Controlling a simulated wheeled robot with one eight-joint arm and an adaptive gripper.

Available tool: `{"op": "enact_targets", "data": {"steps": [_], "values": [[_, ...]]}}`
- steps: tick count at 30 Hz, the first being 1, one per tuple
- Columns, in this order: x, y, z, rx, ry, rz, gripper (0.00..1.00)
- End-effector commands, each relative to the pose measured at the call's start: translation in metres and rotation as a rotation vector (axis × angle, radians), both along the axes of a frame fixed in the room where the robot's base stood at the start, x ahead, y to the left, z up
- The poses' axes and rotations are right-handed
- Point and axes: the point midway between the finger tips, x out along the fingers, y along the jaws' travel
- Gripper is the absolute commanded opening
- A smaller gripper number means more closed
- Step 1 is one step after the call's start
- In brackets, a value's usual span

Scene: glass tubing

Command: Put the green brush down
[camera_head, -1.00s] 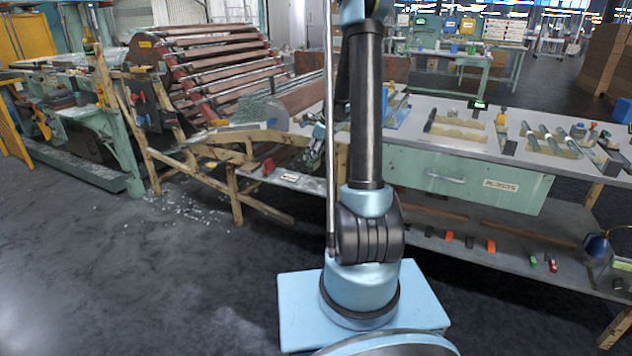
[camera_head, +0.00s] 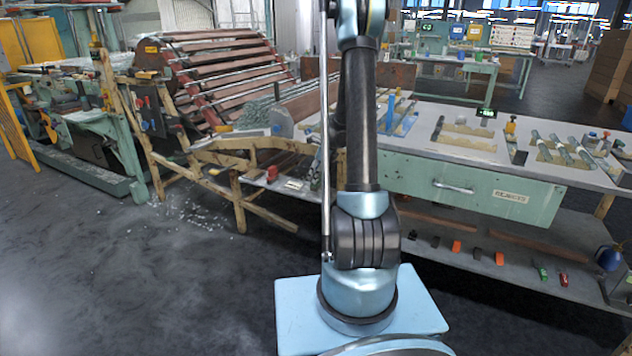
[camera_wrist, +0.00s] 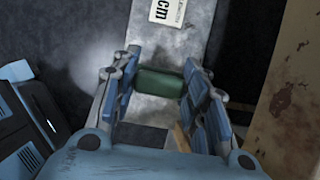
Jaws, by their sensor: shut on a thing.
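In the wrist view my gripper (camera_wrist: 161,90) has its two blue-padded fingers on either side of a dark green cylinder (camera_wrist: 161,81), which looks like the green brush, and is shut on it. A tan part shows just below the green part, near the right finger. The rest of the brush is hidden by the fingers and palm. Below it is a grey, scuffed flat surface (camera_wrist: 145,135); I cannot tell whether the brush touches it. In the head view my arm hides the gripper and the brush.
A printed white label (camera_wrist: 168,10) lies on the grey surface. A blue and black object (camera_wrist: 28,115) is at the left, a brown board (camera_wrist: 290,95) at the right. The head view shows a workbench (camera_head: 455,150) with tools and a lower shelf (camera_head: 480,250) with small items.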

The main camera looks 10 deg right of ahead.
Motion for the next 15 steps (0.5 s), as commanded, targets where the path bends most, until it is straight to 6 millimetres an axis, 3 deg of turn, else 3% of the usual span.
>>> {"op": "enact_targets", "data": {"steps": [6, 15], "values": [[0.0, 0.0, -0.024, 0.0, 0.0, 0.0, 0.12], [0.0, 0.0, -0.026, 0.0, 0.0, 0.0, 0.12]]}}
